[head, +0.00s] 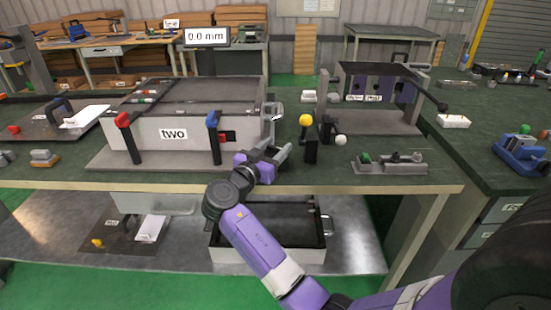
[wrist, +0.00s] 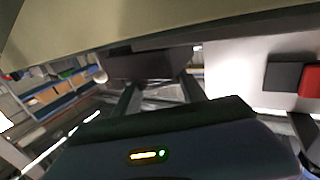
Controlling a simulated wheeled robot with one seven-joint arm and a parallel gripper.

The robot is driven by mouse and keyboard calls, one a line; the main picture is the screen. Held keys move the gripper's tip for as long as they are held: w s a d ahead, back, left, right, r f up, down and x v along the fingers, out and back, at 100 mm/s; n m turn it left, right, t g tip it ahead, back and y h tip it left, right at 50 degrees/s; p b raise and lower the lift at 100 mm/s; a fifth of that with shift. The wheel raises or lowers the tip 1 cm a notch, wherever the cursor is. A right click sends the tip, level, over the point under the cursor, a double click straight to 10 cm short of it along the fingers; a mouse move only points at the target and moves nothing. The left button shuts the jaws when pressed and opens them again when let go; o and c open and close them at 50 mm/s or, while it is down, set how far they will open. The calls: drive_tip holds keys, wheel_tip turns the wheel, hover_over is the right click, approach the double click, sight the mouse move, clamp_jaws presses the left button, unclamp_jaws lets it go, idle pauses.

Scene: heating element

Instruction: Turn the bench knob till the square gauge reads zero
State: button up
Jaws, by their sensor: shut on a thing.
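A rectangular display (head: 207,37) on a post behind the bench reads 0.0 mm; I see no other readable gauge. My gripper (head: 284,150) is at the bench's front, right of the white box labelled "two" (head: 174,134). In the wrist view its two fingers (wrist: 158,97) flank a dark block (wrist: 146,66), and it is shut on what looks like this block. In the head view a black block (head: 311,151) stands just right of the fingers, under a yellow ball knob (head: 306,120). A white ball knob (head: 340,140) is beside it. Which is the bench knob I cannot tell.
A red-topped lever (head: 123,122) and a blue-topped lever (head: 212,122) stand before the white box. A clamp-like fixture (head: 388,164) with a green knob lies to the right. A dark frame (head: 377,119) stands behind it. An open tray (head: 267,246) sits on the lower shelf.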

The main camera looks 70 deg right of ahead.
drive_tip(key=shift+m+g+b, duration=0.4)
drive_tip(key=shift+g+b, duration=0.2)
drive_tip(key=shift+b, duration=0.05)
drive_tip(key=o, duration=1.4)
drive_tip(key=shift+c, duration=0.2)
drive_tip(key=a, duration=0.2)
drive_tip(key=w+a, duration=0.1)
drive_tip(key=a, duration=0.4)
drive_tip(key=shift+w+a, duration=0.25)
drive_tip(key=shift+a, duration=0.05)
